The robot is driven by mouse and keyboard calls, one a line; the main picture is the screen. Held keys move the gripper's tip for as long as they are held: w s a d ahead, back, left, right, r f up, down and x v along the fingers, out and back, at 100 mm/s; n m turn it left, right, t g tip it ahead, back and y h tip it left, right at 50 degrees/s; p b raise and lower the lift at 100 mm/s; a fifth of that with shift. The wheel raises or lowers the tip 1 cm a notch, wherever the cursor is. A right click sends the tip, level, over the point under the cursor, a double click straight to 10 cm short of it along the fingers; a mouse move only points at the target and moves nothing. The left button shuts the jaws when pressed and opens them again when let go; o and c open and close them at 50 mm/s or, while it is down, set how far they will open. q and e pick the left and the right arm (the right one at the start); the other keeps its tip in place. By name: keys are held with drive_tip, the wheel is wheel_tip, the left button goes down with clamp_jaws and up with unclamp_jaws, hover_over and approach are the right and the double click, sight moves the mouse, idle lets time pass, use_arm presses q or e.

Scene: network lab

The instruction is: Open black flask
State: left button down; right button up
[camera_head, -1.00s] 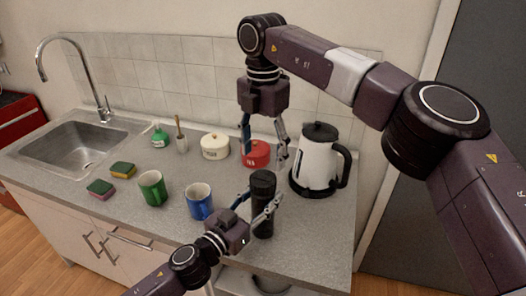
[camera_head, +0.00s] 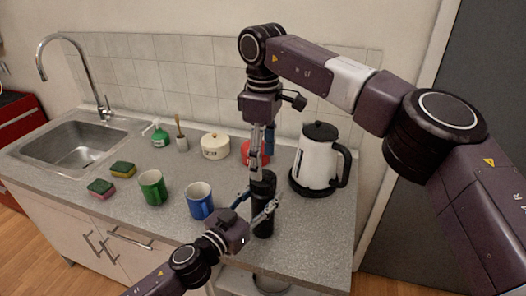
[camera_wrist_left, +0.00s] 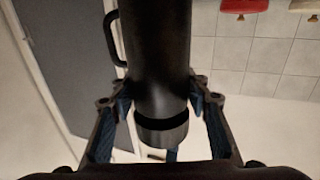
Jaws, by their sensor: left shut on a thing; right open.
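The black flask (camera_head: 263,222) stands upright near the front edge of the counter, right of the blue mug. My left gripper (camera_head: 262,208) is shut on its body from the front left. In the left wrist view the dark flask (camera_wrist_left: 160,60) fills the middle, with the left gripper's fingers (camera_wrist_left: 160,108) on both sides of it. My right gripper (camera_head: 258,158) points down just above the flask's top, open and empty. Its fingers partly overlap each other in this view, and I cannot tell whether they touch the lid.
A white and black kettle (camera_head: 318,160) stands close to the right of the flask. A red pot (camera_head: 246,152) and a cream pot (camera_head: 214,146) stand behind. A blue mug (camera_head: 199,201), a green mug (camera_head: 153,188) and sponges (camera_head: 101,187) lie to the left. The right front counter is clear.

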sight(263, 182)
drive_tip(key=shift+f, duration=3.05)
